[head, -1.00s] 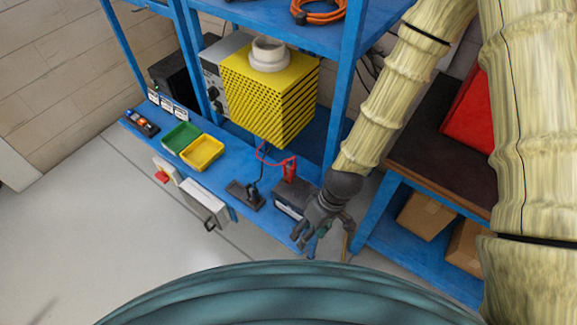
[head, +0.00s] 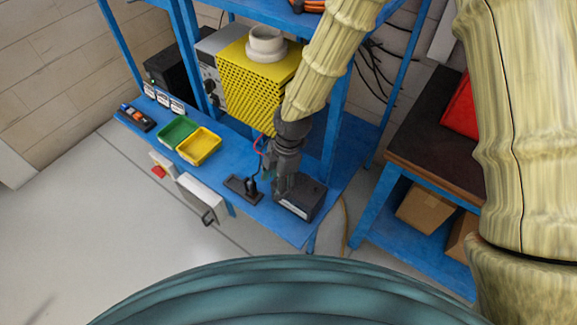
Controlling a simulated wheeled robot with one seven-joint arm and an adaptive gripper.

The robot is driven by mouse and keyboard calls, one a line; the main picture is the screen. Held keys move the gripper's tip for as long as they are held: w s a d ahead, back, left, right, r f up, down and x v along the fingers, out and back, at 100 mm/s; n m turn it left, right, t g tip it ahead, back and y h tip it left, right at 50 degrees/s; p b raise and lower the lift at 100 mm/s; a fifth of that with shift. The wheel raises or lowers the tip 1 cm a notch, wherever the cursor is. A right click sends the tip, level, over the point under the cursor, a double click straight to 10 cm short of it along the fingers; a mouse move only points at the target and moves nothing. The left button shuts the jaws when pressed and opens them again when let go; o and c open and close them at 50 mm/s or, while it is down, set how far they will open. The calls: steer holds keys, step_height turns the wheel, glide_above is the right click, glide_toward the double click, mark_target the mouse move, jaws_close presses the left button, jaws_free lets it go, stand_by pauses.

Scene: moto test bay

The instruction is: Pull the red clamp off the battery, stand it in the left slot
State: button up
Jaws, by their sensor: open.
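The battery (head: 307,203) is a dark box with a pale label on its front, near the right end of the blue bench. My gripper (head: 281,186) is open, pointing down over the battery's left part. The red clamp is hidden behind my gripper; only a bit of its red cable (head: 257,146) shows to the left. I cannot tell whether the fingers are around the clamp or touching it. The dark slot holder (head: 235,184) lies left of the battery. A black clamp (head: 250,186) stands in its right part, and its left part looks empty.
Green (head: 177,132) and yellow (head: 200,146) trays sit on the blue bench (head: 222,166). The yellow perforated box (head: 247,85) stands close behind my wrist, and a blue shelf post (head: 338,120) is to the right. A dark-topped table (head: 436,140) stands further right.

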steer(key=w+d+r+n, duration=0.1)
steer(key=w+r, duration=0.1)
steer(key=w+d+r+n+h+b, duration=0.1)
steer(key=w+r+n, duration=0.1)
steer(key=r, duration=0.1)
steer(key=w+d+r+n+t+h, duration=0.1)
steer(key=w+r+n, duration=0.1)
steer(key=r, duration=0.1)
steer(key=shift+w+d, duration=0.1)
steer(key=shift+w, duration=0.05)
steer(key=shift+f, duration=0.1)
step_height(320, 180, down, 6)
steer(key=b, duration=0.5)
steer(key=shift+r, duration=0.2)
steer(key=shift+f+b, duration=0.6)
steer(key=shift+f, duration=1.05)
steer(key=shift+p, duration=0.7)
